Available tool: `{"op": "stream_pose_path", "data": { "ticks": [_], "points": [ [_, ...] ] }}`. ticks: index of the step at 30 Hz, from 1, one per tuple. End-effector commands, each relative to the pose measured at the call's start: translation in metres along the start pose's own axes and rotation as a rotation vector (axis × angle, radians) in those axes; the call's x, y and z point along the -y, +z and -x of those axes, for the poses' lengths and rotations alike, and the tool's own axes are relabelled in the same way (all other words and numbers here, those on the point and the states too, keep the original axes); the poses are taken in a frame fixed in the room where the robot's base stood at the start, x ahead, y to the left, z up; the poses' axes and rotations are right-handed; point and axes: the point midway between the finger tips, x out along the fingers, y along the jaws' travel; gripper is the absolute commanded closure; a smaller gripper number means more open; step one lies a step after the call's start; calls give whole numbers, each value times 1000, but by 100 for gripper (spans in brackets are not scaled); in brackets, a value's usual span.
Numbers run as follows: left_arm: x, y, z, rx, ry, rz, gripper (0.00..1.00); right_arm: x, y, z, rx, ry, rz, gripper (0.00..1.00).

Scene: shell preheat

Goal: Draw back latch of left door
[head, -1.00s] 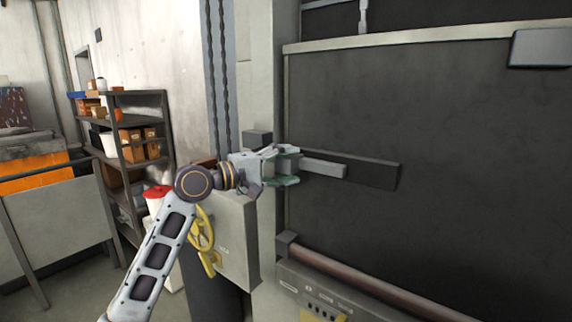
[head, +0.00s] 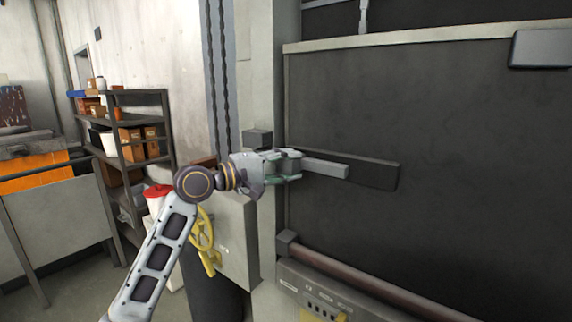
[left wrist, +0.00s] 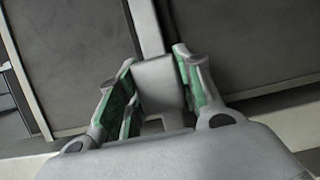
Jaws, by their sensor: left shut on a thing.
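The latch (head: 326,169) is a light grey bar on the dark door (head: 430,110). It lies against a darker grey plate (head: 375,173) to its right. My left gripper (head: 290,165) comes in from the left and is shut on the latch's left end. In the left wrist view the latch (left wrist: 158,82) shows as a grey block between the two green-padded fingers (left wrist: 160,90). The left end of the latch is partly hidden by the fingers in the head view. My right gripper is not in view.
A grey box with a yellow handwheel (head: 203,230) sits below my left arm. A reddish horizontal bar (head: 360,285) runs along the door's lower edge. A dark grey block (head: 540,48) is at the upper right. Shelves with boxes (head: 125,140) stand at the back left.

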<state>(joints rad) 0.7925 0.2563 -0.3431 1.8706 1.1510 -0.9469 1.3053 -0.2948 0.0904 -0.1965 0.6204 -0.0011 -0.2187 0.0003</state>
Motion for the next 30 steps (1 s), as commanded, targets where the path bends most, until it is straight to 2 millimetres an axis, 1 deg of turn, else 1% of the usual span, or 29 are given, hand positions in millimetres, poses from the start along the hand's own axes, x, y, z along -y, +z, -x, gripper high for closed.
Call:
{"op": "stream_pose_path", "data": {
  "ticks": [7,18,24,30],
  "points": [
    [0,20,-9,3,-5,1,100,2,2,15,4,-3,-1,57],
    [1,48,-21,3,-7,3,100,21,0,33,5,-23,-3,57],
    [2,59,-25,4,-6,2,100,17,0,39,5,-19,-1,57],
    [3,61,-26,5,-6,3,100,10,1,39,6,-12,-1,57]
  ]
}}
